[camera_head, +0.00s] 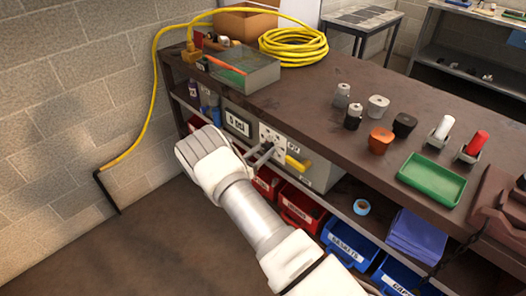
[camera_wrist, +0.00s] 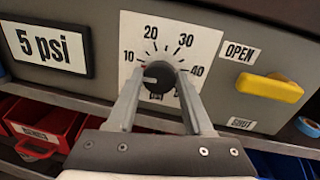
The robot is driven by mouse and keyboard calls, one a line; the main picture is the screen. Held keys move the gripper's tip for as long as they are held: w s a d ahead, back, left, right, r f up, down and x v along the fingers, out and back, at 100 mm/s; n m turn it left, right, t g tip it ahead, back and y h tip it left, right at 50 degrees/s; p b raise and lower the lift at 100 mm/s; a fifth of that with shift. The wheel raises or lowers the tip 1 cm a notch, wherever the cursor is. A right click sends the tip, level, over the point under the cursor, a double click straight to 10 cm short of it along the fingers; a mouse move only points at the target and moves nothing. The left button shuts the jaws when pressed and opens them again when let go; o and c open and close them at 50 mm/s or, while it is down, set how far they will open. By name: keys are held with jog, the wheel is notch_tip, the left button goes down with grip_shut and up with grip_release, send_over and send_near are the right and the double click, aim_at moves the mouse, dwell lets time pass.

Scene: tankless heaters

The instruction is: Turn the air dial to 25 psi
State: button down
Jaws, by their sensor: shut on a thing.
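The air dial (camera_wrist: 157,77) is a dark round knob on a white scale plate (camera_wrist: 196,40) marked 10, 20, 30 and 40. A small pale mark shows on the left part of its face, toward the low end of the scale. The display (camera_wrist: 46,48) to its left reads 5 psi. My gripper (camera_wrist: 158,70) is shut on the dial, one finger on each side. In the head view, my gripper (camera_head: 264,150) reaches the grey control box (camera_head: 321,172) under the bench, and the knob is mostly hidden.
A yellow valve handle (camera_wrist: 269,87) sits close right of the dial, between OPEN and SHUT labels. Red bins (camera_head: 302,207) and blue bins (camera_head: 350,243) stand below. The brown bench top (camera_head: 330,75) overhangs the box.

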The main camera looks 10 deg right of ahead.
jog(key=shift+f+b, duration=0.1)
jog(key=shift+b, duration=0.2)
jog(key=m+b, duration=0.3)
jog(key=shift+a+f+m, duration=0.1)
jog(key=shift+f+m, duration=0.05)
jog(key=shift+m, duration=0.25)
jog(key=m+h+b, duration=0.1)
jog(key=m+b, duration=0.4)
jog(key=shift+m, duration=0.4)
jog(key=m+h+b, duration=0.1)
jog(key=m+b, duration=0.2)
jog(key=m, duration=0.2)
jog(key=shift+b, duration=0.35)
jog(key=m+g+b, duration=0.1)
jog(key=m+b, duration=0.2)
jog(key=m, duration=0.2)
jog(key=shift+w+h+b, duration=0.1)
jog(key=shift+h+b, duration=0.2)
jog(key=shift+m, duration=0.4)
jog(key=shift+c, duration=1.6)
grip_release()
